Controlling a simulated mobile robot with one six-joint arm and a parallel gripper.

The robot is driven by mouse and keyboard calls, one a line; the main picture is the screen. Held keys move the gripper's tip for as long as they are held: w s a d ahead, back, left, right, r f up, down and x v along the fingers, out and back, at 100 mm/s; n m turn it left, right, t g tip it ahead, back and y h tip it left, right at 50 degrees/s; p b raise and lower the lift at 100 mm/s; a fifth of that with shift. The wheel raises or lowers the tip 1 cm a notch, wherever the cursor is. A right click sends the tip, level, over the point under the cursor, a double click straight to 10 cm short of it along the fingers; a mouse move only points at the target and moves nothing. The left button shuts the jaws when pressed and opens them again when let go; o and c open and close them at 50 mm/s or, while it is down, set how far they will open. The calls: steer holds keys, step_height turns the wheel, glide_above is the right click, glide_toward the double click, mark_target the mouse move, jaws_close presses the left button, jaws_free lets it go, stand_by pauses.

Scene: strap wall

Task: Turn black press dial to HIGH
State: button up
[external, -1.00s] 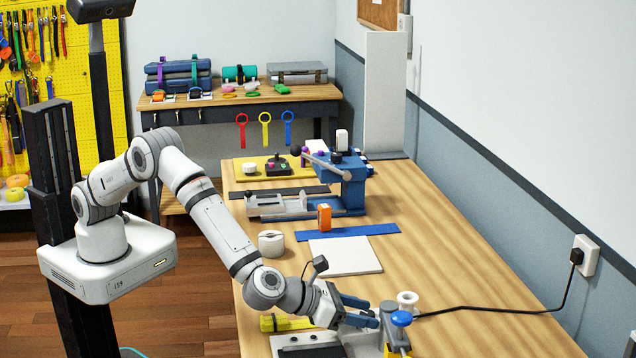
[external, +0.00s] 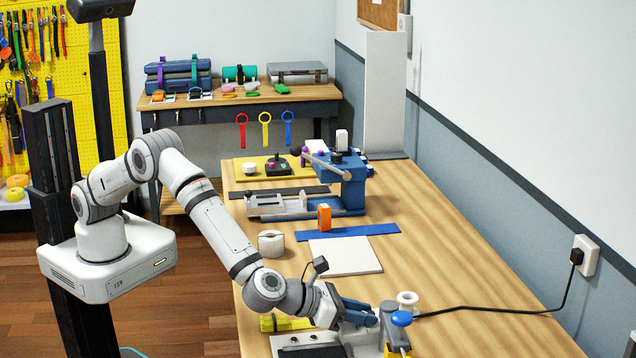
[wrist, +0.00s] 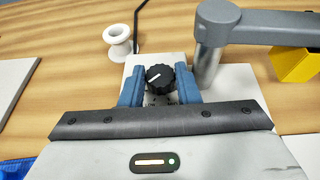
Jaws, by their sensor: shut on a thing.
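The black press dial (wrist: 160,78) shows in the wrist view as a ribbed knob with a white pointer line, on a pale base plate (wrist: 217,83). The pointer line aims to the lower left of the picture. My gripper (wrist: 160,88) has its two blue fingers on either side of the dial and is shut on it. In the external view my gripper (external: 362,310) is at the near end of the bench, and its fingers and the press hide the dial. No HIGH mark is readable.
A white spool (external: 407,300) stands behind, near a black cable (external: 490,311). A white board (external: 345,255) lies farther back.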

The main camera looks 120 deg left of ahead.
steer(key=n+g+y, duration=0.1)
steer(key=n+g+y+p, duration=0.1)
steer(key=n, duration=0.1)
steer(key=shift+w+d+g, duration=0.15)
steer(key=shift+w+g, duration=0.05)
steer(key=shift+g, duration=0.2)
steer(key=shift+w+f+n+g+y, duration=0.1)
steer(key=shift+n+g+y, duration=0.4)
steer(key=shift+n+g, duration=0.9)
steer(key=shift+g, duration=0.2)
steer(key=o, duration=1)
steer(key=shift+b+v, duration=0.45)
steer(key=shift+v, duration=3.45)
